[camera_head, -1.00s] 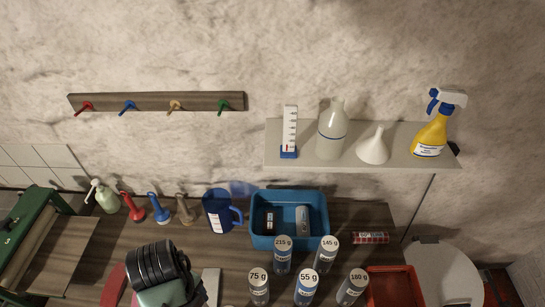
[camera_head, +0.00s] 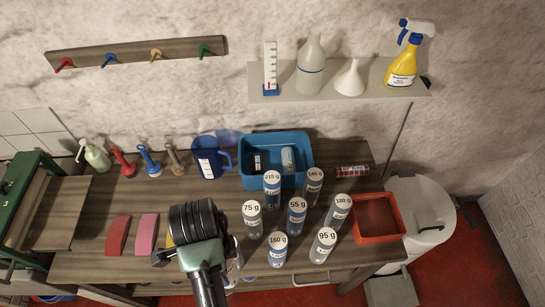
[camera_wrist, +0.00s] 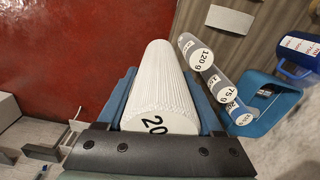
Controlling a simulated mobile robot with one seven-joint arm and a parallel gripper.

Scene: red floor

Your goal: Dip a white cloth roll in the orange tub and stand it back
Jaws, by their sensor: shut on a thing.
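In the wrist view a white ribbed roll (camera_wrist: 160,80) with "20" on its near end lies between the blue fingers of my gripper (camera_wrist: 162,100), which is shut on it. The roll points away from the wrist, and its far end shows over the red floor and table edge. In the head view my gripper (camera_head: 235,258) is at the table's front, left of the labelled cylinders, and its fingers are mostly hidden by my wrist. The orange tub (camera_head: 379,238) stands on the table's right end, apart from my gripper. I cannot make out its contents.
Several labelled cylinders, including 55 g (camera_head: 297,217) and 95 g (camera_head: 322,248), stand between my gripper and the tub. A blue bin (camera_head: 277,177) and blue jug (camera_head: 206,165) stand behind. Red and pink blocks (camera_head: 147,235) lie left. A white bin (camera_head: 420,230) stands right.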

